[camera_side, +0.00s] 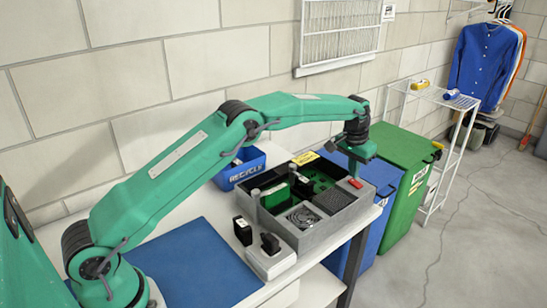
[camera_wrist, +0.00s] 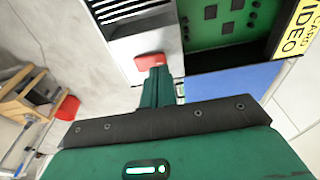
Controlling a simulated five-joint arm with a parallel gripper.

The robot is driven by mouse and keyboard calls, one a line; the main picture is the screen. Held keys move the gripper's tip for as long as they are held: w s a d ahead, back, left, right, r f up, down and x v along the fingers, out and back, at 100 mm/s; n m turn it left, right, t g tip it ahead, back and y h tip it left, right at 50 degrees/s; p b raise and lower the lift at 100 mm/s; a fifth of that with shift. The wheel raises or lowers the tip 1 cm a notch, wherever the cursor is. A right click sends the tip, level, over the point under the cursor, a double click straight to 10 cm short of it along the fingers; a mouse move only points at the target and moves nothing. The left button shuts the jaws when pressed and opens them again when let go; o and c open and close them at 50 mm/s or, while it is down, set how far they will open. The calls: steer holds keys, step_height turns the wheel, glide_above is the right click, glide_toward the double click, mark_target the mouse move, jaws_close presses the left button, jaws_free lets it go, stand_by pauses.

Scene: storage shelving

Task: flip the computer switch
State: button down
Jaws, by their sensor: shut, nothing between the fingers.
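The computer is an open grey case (camera_side: 310,228) on the white table, with boards and parts inside. A small red switch (camera_side: 355,183) sits on its right rim. The switch also shows in the wrist view (camera_wrist: 149,61), right at the tips of my fingers. My gripper (camera_side: 360,163) points down just above the switch in the side view. In the wrist view my gripper (camera_wrist: 155,72) is shut and empty, with its green fingers together. I cannot tell whether the tips touch the switch. Which way the switch is set is too small to see.
A yellow video card label (camera_side: 305,158) stands at the case's back edge. A blue recycle box (camera_side: 240,170) is behind to the left. Blue and green bins (camera_side: 408,185) stand right of the table.

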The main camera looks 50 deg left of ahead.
mark_target(352, 180)
steer(key=shift+f, duration=0.65)
stand_by(0.6)
steer(key=shift+r, duration=3.5)
steer(key=shift+r, duration=0.1)
